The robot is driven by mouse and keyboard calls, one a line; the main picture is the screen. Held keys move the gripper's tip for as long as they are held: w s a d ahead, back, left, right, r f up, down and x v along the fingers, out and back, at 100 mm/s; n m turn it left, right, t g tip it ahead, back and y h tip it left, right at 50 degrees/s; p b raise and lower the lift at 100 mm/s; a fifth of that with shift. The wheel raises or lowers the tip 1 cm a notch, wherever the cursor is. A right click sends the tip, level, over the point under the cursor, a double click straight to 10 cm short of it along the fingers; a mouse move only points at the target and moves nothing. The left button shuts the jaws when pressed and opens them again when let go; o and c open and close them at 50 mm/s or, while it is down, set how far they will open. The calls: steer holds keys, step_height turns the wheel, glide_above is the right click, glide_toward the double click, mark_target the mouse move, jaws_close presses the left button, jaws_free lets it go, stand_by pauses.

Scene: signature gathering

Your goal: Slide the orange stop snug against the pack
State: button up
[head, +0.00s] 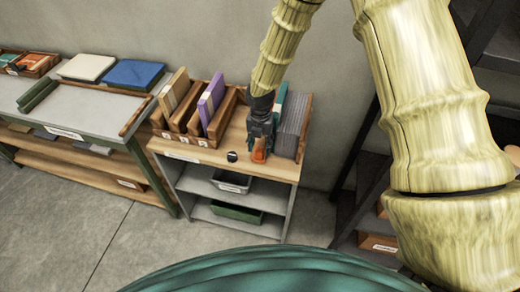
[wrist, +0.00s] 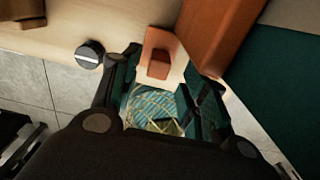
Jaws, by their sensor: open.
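The orange stop (head: 260,151) is on the wooden top of the small bench, near its front edge. In the wrist view it is an orange plate (wrist: 157,38) with a darker raised block on it. My gripper (head: 262,136) points down over the stop. In the wrist view my open gripper (wrist: 162,72) has its fingertips on either side of the raised block; contact cannot be told. A grey stack of sheets (head: 289,128), apparently the pack, stands right of the stop with a teal piece behind. A teal surface (wrist: 283,80) is at right in the wrist view.
A black round knob (head: 232,156) sits left of the stop. A wooden rack (head: 196,120) with purple and tan boards stands at the bench's left. An orange-brown wooden piece (wrist: 225,35) lies between stop and teal surface.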

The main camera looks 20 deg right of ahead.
step_height(320, 180, up, 8)
steer(key=shift+f, duration=0.15)
stand_by(0.6)
steer(key=s+a+f+m+y, duration=0.1)
steer(key=s+f+m+y, duration=0.1)
steer(key=s+f+m, duration=1.25)
steer(key=s+d+f+m+h, duration=0.1)
steer(key=s+d+f+m, duration=0.15)
steer(key=s+m, duration=0.35)
steer(key=s+d+f+m, duration=0.2)
steer(key=s+f+m, duration=0.15)
steer(key=s, duration=0.55)
steer(key=s+d+f+m+h, duration=0.1)
steer(key=s+d+f+m, duration=0.15)
steer(key=s+m, duration=0.4)
steer(key=shift+s+d+f+b, duration=0.1)
steer(key=shift+s+f+b, duration=0.05)
steer(key=shift+f+b, duration=0.75)
steer(key=shift+s+a+f+b, duration=0.1)
steer(key=shift+s+f+b, duration=0.1)
steer(key=shift+f+b, duration=0.65)
steer(key=shift+s+d+f+b, duration=0.1)
steer(key=shift+s+f+b, duration=0.05)
steer(key=shift+f+b, duration=0.75)
